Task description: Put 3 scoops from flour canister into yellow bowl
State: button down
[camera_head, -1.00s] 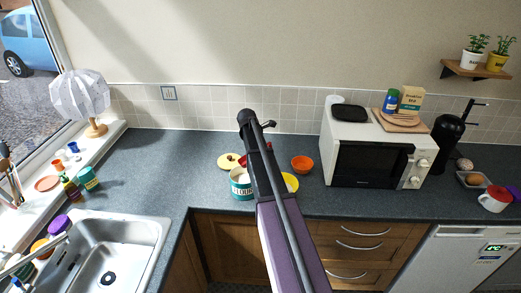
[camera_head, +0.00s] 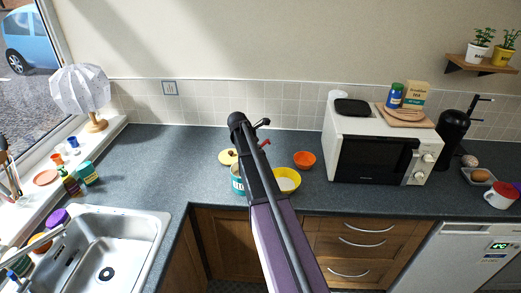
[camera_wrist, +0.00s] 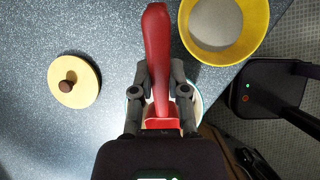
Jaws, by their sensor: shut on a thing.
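My gripper (camera_wrist: 160,93) is shut on a red scoop (camera_wrist: 156,45) by its handle. In the wrist view the scoop sits over the flour canister, whose pale rim (camera_wrist: 198,105) shows behind the fingers. The scoop's bowl is mostly hidden, so I cannot tell whether it holds flour. In the head view the teal and white canister (camera_head: 237,182) is partly behind my arm, and a bit of the red scoop (camera_head: 265,143) shows. The yellow bowl (camera_head: 296,187) stands right of the canister; in the wrist view (camera_wrist: 257,20) it has pale flour inside.
The canister's yellow lid (camera_wrist: 86,92) with a brown knob lies on the counter (camera_head: 180,160). An orange bowl (camera_head: 305,160) stands behind the yellow bowl. A white microwave (camera_head: 345,120) is to the right and a sink (camera_head: 110,245) at the left. The counter left of the lid is clear.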

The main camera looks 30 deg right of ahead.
jog(key=shift+a+f+h+b, duration=0.55)
jog(key=shift+f+h+b, duration=0.3)
jog(key=shift+b, duration=0.45)
jog(key=shift+s+a+f+b, duration=0.65)
jog(key=shift+a+f+b, duration=0.25)
jog(key=shift+f+b, duration=2.65)
jog(key=shift+w+d+r+y+p, duration=0.2)
jog(key=shift+d+r+y+p, duration=0.45)
jog(key=shift+r+y+p, duration=1)
jog(key=shift+w+d+r+y+p, duration=0.25)
jog(key=shift+d+r+y+p, duration=0.55)
jog(key=shift+p, duration=1.45)
jog(key=shift+w+d+r+y+p, duration=0.2)
jog(key=shift+d+r+y+p, duration=0.3)
jog(key=shift+r+y+p, duration=1.2)
jog(key=shift+f+h, duration=0.25)
jog(key=shift+h, duration=0.05)
jog(key=shift+d, duration=0.1)
